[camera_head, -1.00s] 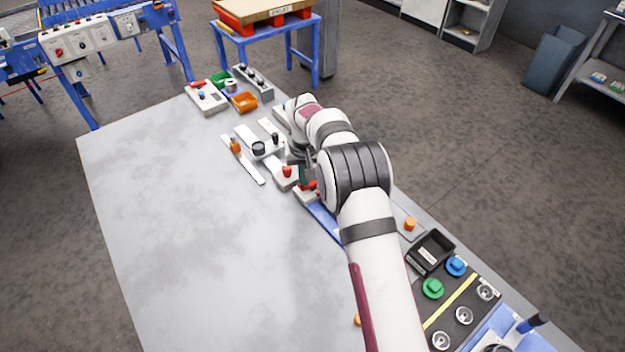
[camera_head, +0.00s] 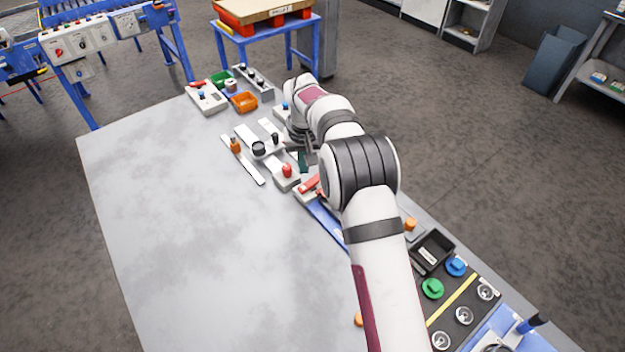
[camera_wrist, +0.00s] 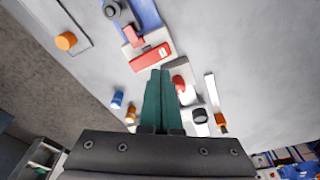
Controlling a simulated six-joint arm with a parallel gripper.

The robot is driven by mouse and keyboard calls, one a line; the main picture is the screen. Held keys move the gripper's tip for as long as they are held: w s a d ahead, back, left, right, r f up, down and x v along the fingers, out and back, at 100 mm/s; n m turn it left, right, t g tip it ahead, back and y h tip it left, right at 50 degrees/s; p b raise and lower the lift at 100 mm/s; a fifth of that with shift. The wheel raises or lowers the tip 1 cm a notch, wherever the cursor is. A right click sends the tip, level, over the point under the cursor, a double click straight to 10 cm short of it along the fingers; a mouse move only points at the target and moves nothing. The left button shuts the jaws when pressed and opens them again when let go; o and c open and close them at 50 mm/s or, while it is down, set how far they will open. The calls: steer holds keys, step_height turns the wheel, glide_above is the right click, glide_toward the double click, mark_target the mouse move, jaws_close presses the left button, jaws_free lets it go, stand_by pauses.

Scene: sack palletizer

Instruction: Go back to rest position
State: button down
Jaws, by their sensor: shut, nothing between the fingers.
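My gripper (camera_wrist: 160,98) shows in the wrist view as two dark green fingers pressed together, with nothing between them. It points down over the row of devices on the table. In the head view the gripper (camera_head: 303,160) is partly hidden by my arm, beside a red-knobbed device (camera_head: 286,171). The red knob also shows in the wrist view (camera_wrist: 178,82), just right of the fingertips. A red block (camera_wrist: 151,57) on a blue-based fixture (camera_wrist: 146,14) lies beyond the fingertips.
The grey table (camera_head: 200,240) is clear on its left side. A black tray (camera_head: 432,252) and green (camera_head: 432,288) and blue (camera_head: 456,265) knobbed pieces sit near right.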

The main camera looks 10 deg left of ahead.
steer(key=shift+r, duration=1.1)
